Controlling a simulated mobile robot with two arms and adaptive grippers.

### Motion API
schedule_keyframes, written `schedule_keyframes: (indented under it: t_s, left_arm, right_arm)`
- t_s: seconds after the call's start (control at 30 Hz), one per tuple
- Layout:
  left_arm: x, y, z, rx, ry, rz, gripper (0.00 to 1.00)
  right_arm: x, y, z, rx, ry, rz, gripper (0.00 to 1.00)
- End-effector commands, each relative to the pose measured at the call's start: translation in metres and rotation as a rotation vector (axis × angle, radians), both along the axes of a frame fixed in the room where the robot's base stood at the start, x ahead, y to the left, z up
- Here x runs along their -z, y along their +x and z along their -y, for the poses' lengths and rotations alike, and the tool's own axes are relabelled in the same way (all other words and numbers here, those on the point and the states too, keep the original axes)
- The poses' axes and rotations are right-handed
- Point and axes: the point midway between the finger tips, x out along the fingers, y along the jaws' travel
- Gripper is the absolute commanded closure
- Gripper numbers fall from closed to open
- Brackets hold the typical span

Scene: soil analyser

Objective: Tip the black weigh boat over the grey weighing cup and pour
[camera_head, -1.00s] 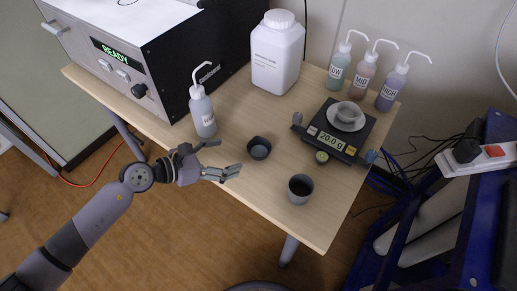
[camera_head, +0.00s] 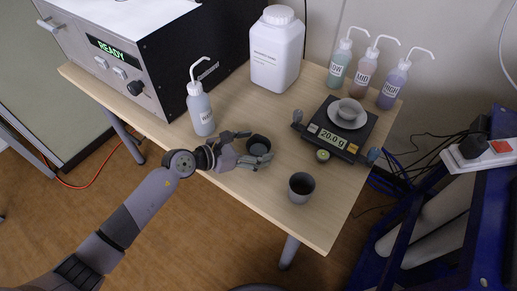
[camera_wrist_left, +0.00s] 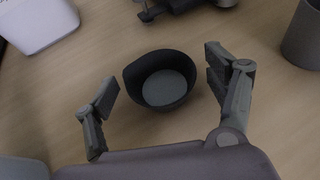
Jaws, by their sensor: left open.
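The black weigh boat (camera_head: 258,145) stands upright on the bench, near its front edge. In the left wrist view the weigh boat (camera_wrist_left: 137,76) is round with a raised left wall. A flat grey disc shows inside; I cannot tell whether it is contents or its floor. My left gripper (camera_head: 250,146) is open, its fingers on either side of the boat. In the left wrist view a gap shows between the boat and each finger of the left gripper (camera_wrist_left: 160,74). My right gripper is not in view.
The balance (camera_head: 331,143) reads 20.0 g. A dark grey cup with dark contents (camera_head: 300,188) stands near the front edge. A white jar (camera_head: 275,52) and several colored bottles (camera_head: 341,63) stand at the back.

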Motion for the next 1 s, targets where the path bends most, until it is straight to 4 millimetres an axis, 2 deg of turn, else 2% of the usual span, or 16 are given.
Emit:
schedule_keyframes:
  t_s: [0.07,0.67,1.0]
  left_arm:
    - [-0.0002,-0.0003,-0.0003,0.000,0.000,0.000,0.23]
    - [0.0001,-0.0004,-0.0007,0.000,0.000,-0.001,0.63]
    - [-0.0039,-0.0002,-0.0008,0.000,0.000,0.000,0.64]
  right_arm:
    - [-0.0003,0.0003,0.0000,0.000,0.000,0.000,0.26]
    - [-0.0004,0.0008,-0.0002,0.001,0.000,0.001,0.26]
    - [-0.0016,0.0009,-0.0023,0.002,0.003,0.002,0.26]
